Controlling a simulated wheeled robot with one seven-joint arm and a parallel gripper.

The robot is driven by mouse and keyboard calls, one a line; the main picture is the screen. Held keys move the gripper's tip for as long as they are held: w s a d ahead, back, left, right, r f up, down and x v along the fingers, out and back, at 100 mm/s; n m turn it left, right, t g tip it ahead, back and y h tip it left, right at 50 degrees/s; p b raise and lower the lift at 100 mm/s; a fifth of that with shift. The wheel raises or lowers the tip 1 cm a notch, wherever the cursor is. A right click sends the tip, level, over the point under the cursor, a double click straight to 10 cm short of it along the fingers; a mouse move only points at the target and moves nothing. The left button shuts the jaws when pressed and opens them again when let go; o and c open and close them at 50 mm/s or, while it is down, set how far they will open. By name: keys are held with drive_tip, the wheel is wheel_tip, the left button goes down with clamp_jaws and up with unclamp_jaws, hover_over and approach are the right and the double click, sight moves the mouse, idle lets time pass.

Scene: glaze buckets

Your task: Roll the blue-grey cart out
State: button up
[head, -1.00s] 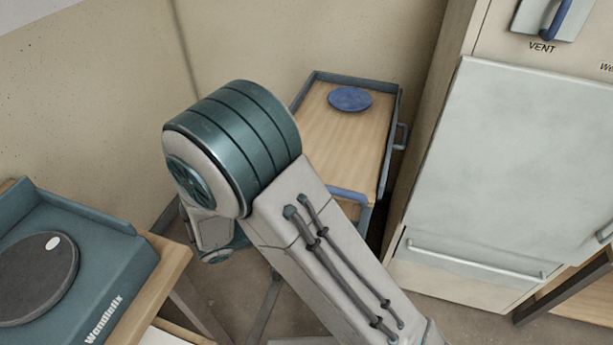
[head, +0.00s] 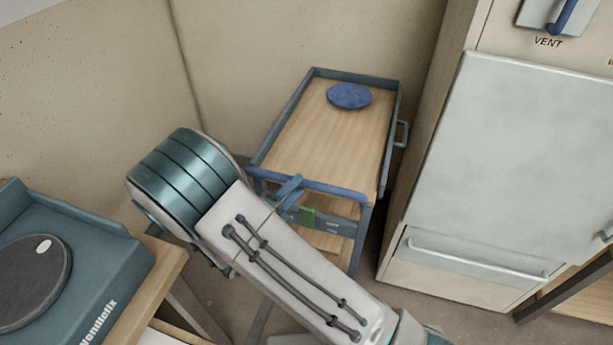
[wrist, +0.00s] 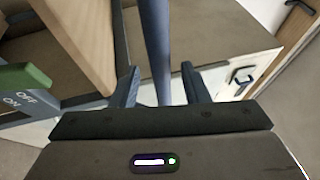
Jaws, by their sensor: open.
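The blue-grey cart (head: 383,150) has a wooden top and stands in the corner between the wall and a tall cabinet. Its blue push bar (head: 335,189) runs along its near end. My gripper (head: 290,189) is at the left part of this bar. In the wrist view the bar (wrist: 154,40) passes between the spread fingers of my gripper (wrist: 160,86), with gaps on both sides. Below the bar, the cart's front panel has a green tab (head: 308,217). In the wrist view the green tab (wrist: 22,77) is beside OFF and ON lettering.
A blue round plate (head: 349,96) lies on the cart's top. The tall pale cabinet (head: 505,160), with a VENT label, stands close along the cart's right side. At left, a teal device with a dark disc (head: 38,280) sits on a wooden table (head: 160,265). Some floor shows before the cart.

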drive_tip(key=shift+x, duration=2.15)
clamp_jaws()
